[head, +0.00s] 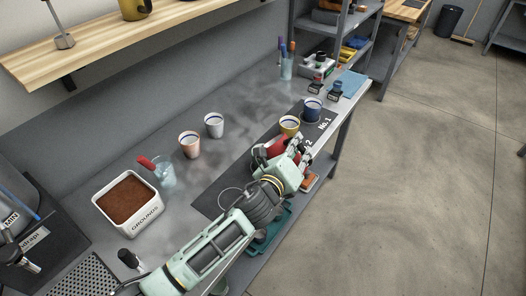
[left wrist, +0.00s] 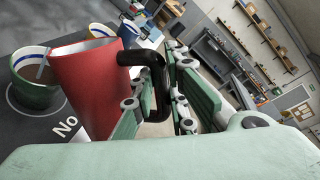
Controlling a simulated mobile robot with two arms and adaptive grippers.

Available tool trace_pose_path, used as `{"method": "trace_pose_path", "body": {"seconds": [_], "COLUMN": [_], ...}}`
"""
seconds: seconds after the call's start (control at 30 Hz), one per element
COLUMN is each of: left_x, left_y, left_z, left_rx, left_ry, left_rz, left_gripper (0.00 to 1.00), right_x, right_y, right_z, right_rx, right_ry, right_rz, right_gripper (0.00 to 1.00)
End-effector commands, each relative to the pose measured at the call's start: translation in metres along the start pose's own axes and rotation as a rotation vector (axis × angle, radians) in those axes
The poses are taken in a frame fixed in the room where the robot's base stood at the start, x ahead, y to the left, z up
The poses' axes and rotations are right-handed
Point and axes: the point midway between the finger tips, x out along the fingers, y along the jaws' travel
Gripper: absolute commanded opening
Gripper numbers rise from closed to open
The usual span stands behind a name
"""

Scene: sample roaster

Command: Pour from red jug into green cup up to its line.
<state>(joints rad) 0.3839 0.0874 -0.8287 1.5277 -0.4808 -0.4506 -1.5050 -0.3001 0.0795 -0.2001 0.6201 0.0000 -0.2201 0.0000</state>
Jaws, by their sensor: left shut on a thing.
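The red jug (left wrist: 92,92) is in my left gripper (left wrist: 160,92), whose fingers are closed around its black handle. In the head view, my left gripper (head: 296,152) is over the dark mat, and the red jug (head: 275,146) shows only partly past it. The green cup (left wrist: 35,92) stands on a ringed spot of the mat, left of the jug and apart from it. A blue line shows inside its pale wall. In the head view the gripper and jug mostly hide that spot. My right gripper is not in view.
A yellow cup (head: 289,127) and a blue cup (head: 312,111) stand farther along the mat (head: 212,203). A pink cup (head: 189,145), a white cup (head: 214,126), a glass with a red-handled tool (head: 164,178) and a grounds box (head: 128,202) stand toward the wall.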

Motion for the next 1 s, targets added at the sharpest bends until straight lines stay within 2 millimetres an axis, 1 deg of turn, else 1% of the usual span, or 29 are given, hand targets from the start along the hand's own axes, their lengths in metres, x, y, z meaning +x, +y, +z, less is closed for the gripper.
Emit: {"method": "trace_pose_path", "body": {"seconds": [0.07,1.0], "left_x": [0.0003,0.0004], "left_y": [-0.003,-0.0017], "left_z": [0.0024,0.0051], "left_rx": [-0.001,-0.031], "left_ry": [-0.003,0.003], "left_rz": [-0.006,-0.007], "left_gripper": [0.0,0.0], "right_x": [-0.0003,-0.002], "right_y": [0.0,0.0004], "right_z": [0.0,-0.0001], "right_rx": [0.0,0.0], "right_ry": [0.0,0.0], "right_rz": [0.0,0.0], "right_gripper": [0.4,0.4]}}
